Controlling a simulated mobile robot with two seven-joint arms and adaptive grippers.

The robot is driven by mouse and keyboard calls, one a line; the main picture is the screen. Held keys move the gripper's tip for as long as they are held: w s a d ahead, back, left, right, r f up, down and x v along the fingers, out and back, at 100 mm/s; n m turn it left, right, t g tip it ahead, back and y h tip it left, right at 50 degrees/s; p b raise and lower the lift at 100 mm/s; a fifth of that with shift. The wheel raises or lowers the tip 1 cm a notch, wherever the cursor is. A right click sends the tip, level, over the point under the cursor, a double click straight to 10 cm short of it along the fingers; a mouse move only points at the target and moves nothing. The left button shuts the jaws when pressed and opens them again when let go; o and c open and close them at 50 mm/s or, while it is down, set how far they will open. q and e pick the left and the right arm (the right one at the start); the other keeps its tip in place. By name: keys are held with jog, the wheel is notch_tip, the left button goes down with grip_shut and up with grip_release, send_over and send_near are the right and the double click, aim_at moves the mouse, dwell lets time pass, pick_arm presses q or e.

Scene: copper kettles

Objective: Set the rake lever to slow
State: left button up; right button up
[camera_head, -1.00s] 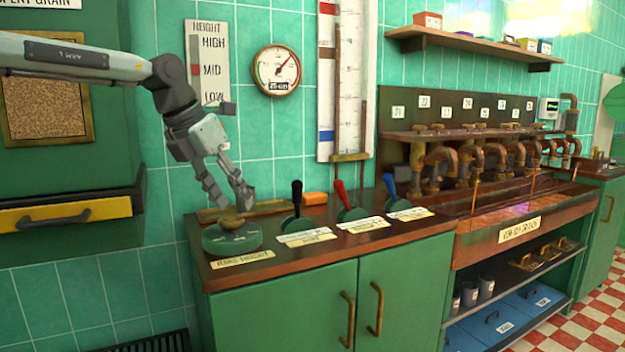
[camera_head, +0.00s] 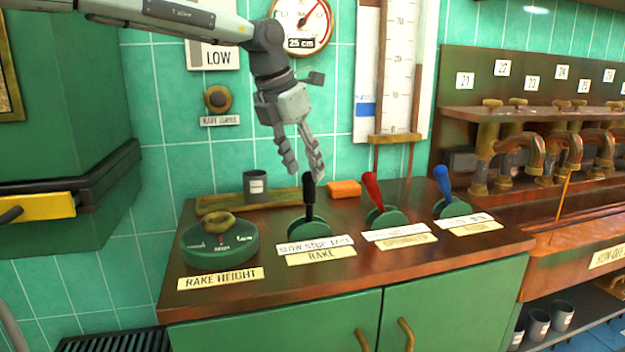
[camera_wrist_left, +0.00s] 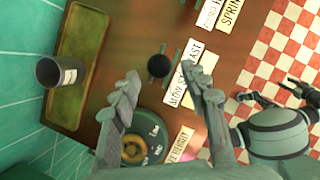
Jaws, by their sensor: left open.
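The rake lever (camera_head: 309,196) has a black handle on a green round base and stands roughly upright behind a plate (camera_head: 314,245) reading SLOW STOP FAST, with a RAKE label below. My left gripper (camera_head: 305,173) is open and empty, fingers pointing down, just above the lever's knob in the head view. In the left wrist view the black knob (camera_wrist_left: 158,66) shows beyond and between the open fingertips (camera_wrist_left: 162,85), apart from them. What looks like my right gripper (camera_wrist_left: 282,93) shows small at the right of that view; its jaws are unclear.
A green rake height dial (camera_head: 220,245) with a brass knob is left of the lever. A red lever (camera_head: 371,188) and a blue lever (camera_head: 442,182) stand to the right. A grey mug (camera_head: 256,187) and an orange block (camera_head: 344,189) are behind.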

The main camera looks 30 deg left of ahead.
aim_at(307, 173)
pick_arm(q)
jog(key=x, duration=0.4)
jog(key=shift+w+f, duration=0.15)
jog(key=shift+f, duration=0.15)
pick_arm(e)
jog(key=shift+s+d+f, duration=0.1)
jog(key=shift+s+f, duration=0.05)
jog(key=shift+f, duration=0.35)
jog(key=shift+s+f, duration=0.15)
jog(key=shift+f, duration=0.3)
pick_arm(q)
jog(key=shift+c, duration=0.4)
grip_shut()
pick_arm(e)
jog(key=shift+w+d+r, duration=0.1)
jog(key=shift+w+r, duration=0.1)
jog(key=shift+w, duration=0.05)
